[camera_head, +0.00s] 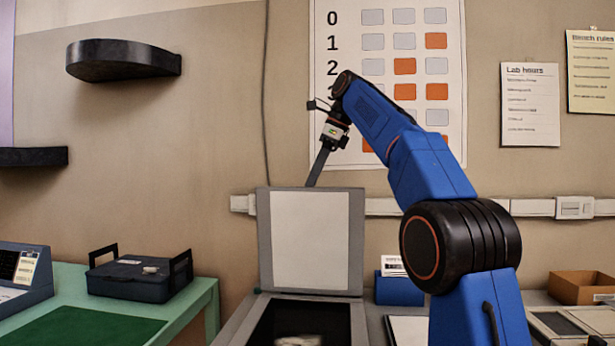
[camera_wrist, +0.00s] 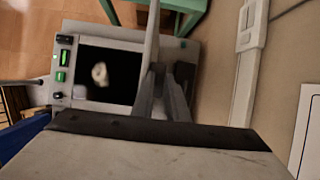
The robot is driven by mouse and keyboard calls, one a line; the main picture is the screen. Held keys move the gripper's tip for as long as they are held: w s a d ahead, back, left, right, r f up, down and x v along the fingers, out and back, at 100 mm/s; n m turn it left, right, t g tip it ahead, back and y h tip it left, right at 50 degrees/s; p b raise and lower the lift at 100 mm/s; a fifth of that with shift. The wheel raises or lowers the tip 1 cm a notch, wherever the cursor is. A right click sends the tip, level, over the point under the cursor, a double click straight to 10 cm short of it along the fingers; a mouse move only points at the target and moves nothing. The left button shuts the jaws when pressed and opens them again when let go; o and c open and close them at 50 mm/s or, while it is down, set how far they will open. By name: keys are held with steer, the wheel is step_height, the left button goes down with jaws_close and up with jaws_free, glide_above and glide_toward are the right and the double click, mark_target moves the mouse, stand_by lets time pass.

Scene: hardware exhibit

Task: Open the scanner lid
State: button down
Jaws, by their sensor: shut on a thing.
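The scanner lid (camera_head: 310,240) stands about upright at the back of the scanner, its pale inner panel facing me in the head view. In the wrist view the lid (camera_wrist: 151,40) shows nearly edge-on. The scanner base (camera_head: 240,322) has dark glass (camera_head: 270,318), which also shows in the wrist view (camera_wrist: 112,62). A pale shape (camera_wrist: 100,74) shows on the glass. My gripper (camera_head: 313,183) reaches down to the lid's top edge and is shut on it. In the wrist view its fingers (camera_wrist: 165,92) flank the lid; the exact contact is hard to see.
A green table (camera_head: 205,298) with a dark two-handled case (camera_head: 140,278) stands to the left. A blue box (camera_head: 398,290) and a cardboard tray (camera_head: 582,288) are to the right. The wall with a cable rail (camera_head: 390,207) is close behind the lid.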

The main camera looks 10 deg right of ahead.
steer(key=shift+g, duration=0.3)
steer(key=f, duration=0.1)
steer(key=w+f, duration=0.1)
steer(key=w+d+f, duration=0.1)
steer(key=shift+f, duration=0.3)
steer(key=c, duration=1.9)
jaws_free()
steer(key=shift+o, duration=0.2)
steer(key=shift+s+r, duration=0.1)
steer(key=shift+s, duration=0.05)
steer(key=r, duration=0.1)
steer(key=s+r, duration=0.1)
steer(key=r, duration=0.1)
steer(key=shift+s+r, duration=0.25)
steer(key=shift+r, duration=0.1)
glide_above(360, 201)
steer(key=w, duration=0.1)
steer(key=shift+w+d+r, duration=0.15)
steer(key=shift+d+r, duration=0.15)
steer(key=shift+r, duration=0.05)
